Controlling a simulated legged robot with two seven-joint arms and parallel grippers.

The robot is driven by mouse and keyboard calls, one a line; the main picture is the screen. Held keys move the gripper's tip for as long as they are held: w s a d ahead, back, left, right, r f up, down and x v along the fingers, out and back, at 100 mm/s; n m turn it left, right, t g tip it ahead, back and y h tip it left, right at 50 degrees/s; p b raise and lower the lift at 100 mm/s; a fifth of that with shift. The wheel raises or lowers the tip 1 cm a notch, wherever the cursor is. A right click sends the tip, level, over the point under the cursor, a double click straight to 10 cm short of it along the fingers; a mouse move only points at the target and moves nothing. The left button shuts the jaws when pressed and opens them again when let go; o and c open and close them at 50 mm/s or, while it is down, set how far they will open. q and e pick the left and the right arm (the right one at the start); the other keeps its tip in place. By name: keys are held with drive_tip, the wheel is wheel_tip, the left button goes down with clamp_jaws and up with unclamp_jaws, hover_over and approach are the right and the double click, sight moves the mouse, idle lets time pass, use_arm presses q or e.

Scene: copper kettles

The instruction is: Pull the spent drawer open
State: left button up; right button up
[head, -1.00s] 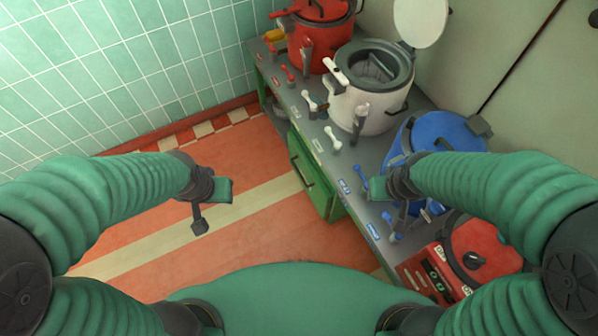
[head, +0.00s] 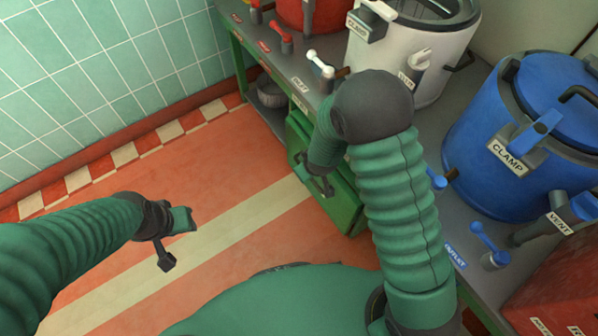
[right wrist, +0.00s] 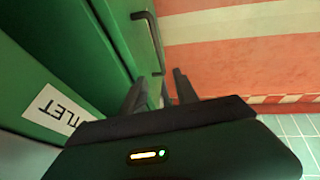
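The green drawer (head: 338,208) is under the counter's front edge, partly behind my right arm in the head view. No label reading "spent" shows on it. Its dark bar handle (right wrist: 153,45) stands out from the green front in the right wrist view. My right gripper (right wrist: 160,78) is open, with its two dark fingers on either side of the handle's near end; I cannot tell whether they touch it. In the head view this gripper (head: 320,182) is small and low at the drawer front. My left gripper (head: 175,240) hangs over the floor, away from the drawer; its opening is unclear.
The grey counter (head: 300,75) carries a white kettle (head: 430,60), a blue kettle (head: 510,170) and red equipment. Small levers and taps line its front edge, including a white-topped lever (head: 320,68). The striped floor (head: 240,225) in front of the drawer is clear.

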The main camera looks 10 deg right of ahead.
drive_tip(key=b+x, duration=0.7)
drive_tip(key=x, duration=0.8)
drive_tip(key=shift+f, duration=0.3)
drive_tip(key=shift+w+f+b, duration=0.2)
drive_tip(key=shift+b, duration=0.1)
clamp_jaws()
